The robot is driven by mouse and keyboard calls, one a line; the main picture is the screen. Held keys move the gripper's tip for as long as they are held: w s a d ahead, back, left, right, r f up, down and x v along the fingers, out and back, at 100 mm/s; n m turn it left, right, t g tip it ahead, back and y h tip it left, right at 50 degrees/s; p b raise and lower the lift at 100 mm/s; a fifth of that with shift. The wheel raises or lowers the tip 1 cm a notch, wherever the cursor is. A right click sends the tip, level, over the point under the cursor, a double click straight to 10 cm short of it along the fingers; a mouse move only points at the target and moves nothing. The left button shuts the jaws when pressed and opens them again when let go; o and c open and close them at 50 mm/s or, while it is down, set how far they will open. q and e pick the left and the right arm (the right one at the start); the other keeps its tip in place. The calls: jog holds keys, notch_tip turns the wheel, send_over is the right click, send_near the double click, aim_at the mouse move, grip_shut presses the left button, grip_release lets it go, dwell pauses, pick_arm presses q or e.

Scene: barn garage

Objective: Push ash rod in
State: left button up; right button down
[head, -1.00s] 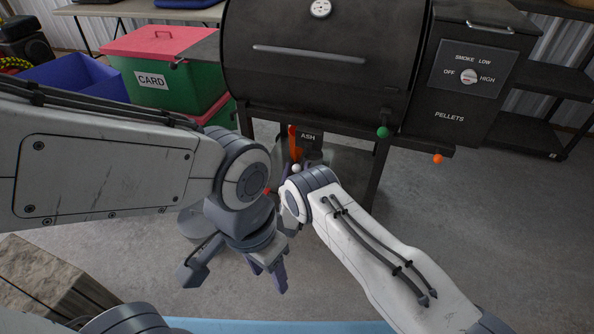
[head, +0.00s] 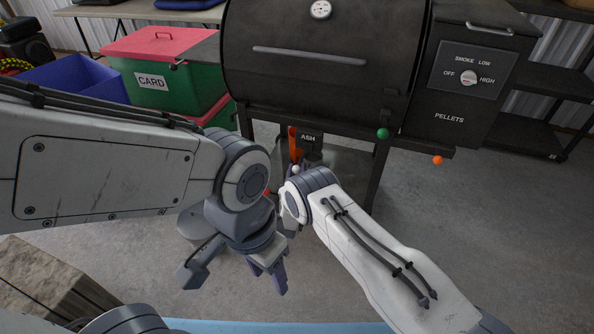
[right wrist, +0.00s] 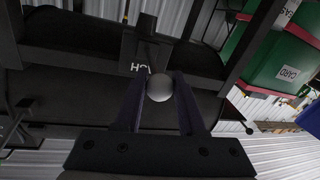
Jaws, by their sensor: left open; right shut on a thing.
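The ash rod's pale ball knob (right wrist: 159,88) is between the two dark fingers of my right gripper (right wrist: 161,84), which is shut on it. In the head view the knob (head: 296,170) shows just below the box marked ASH (head: 308,137), under the grill. The rod's shaft is mostly hidden behind the knob in the right wrist view, so I cannot tell how far out it is. In the head view my right gripper's fingers are mostly hidden by its wrist. My left gripper (head: 235,271) is open and empty, pointing down over the floor, apart from the rod.
The black grill (head: 320,60) has a green knob (head: 383,133) and an orange knob (head: 437,160) to the right. Its legs stand close to my right arm. A green CARD bin (head: 150,82) is at left. A wooden block (head: 45,285) is at lower left. Floor at right is clear.

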dwell(0.8)
jog(key=w+b, duration=0.2)
jog(key=w+d+b, duration=0.1)
jog(key=w+b, duration=0.1)
jog(key=w+d+b, duration=0.1)
jog(key=w+b, duration=0.1)
jog(key=shift+f, duration=0.25)
jog(key=shift+w+d+r, duration=0.1)
jog(key=shift+w, duration=0.25)
jog(key=shift+w+r+b, duration=0.1)
jog(key=shift+r+b, duration=0.05)
jog(key=shift+b, duration=0.15)
jog(key=shift+r, duration=0.1)
jog(key=shift+d, duration=0.1)
jog(key=c, duration=0.5)
grip_release()
jog(key=shift+w, duration=0.1)
